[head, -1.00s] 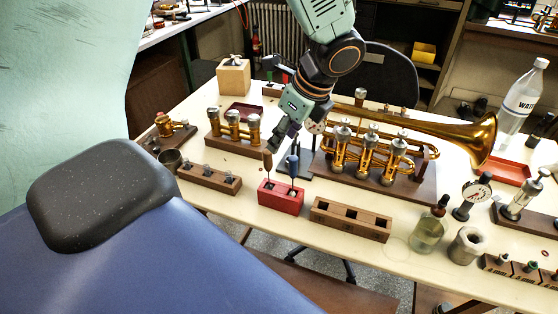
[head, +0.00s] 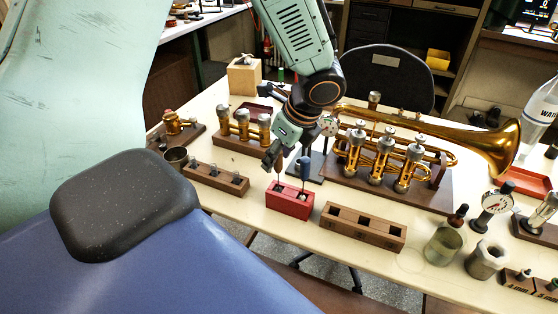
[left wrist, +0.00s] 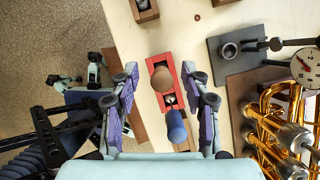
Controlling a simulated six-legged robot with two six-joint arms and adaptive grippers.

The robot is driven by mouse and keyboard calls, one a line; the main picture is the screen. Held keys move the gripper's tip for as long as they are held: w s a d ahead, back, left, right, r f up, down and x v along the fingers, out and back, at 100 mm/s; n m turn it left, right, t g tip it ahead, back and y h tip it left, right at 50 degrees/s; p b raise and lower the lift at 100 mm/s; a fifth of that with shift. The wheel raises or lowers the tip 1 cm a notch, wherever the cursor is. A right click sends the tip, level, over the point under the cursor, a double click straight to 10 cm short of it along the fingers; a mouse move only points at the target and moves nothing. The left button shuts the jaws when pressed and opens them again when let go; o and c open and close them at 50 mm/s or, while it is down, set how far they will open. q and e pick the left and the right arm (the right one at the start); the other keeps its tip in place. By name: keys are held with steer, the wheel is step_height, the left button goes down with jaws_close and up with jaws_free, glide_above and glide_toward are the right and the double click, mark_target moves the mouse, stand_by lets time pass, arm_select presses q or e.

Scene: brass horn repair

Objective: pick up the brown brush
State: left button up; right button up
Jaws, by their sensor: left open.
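The brown brush (left wrist: 163,78) stands upright in a red block (left wrist: 155,64), with its rounded brown handle end pointing up at the left wrist camera. In the head view the brush (head: 279,170) is partly hidden by my left gripper (head: 271,158), which hangs over the red block (head: 289,203). In the left wrist view my left gripper (left wrist: 160,72) is open, its two purple fingers apart on either side of the brush. A blue-handled tool (left wrist: 176,127) stands in the same block, close to the brush and also between the fingers.
A brass trumpet (head: 470,140) on a wooden stand is right of the red block. A wooden block with square holes (head: 362,227) sits right of it, and a wooden rack (head: 215,178) left. A dial gauge stand (head: 328,126) is close behind.

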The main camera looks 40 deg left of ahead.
arm_select(q)
steer(key=shift+d+r, duration=0.15)
steer(key=shift+d, duration=0.1)
steer(key=shift+a+f, duration=0.25)
steer(key=shift+a, duration=0.35)
steer(key=c, duration=0.4)
steer(key=shift+w, duration=0.1)
steer(key=shift+c, duration=0.9)
steer(key=shift+d+r, duration=0.2)
steer(key=shift+d, duration=0.25)
jaws_close()
steer(key=shift+a+f, duration=0.15)
steer(key=shift+a, duration=0.2)
step_height(320, 180, up, 9)
steer(key=p, duration=0.3)
steer(key=shift+d+r, duration=0.15)
steer(key=shift+r, duration=0.4)
steer(key=shift+r+p, duration=0.3)
steer(key=shift+p, duration=0.15)
steer(key=shift+r+p, duration=0.3)
steer(key=shift+p, duration=0.2)
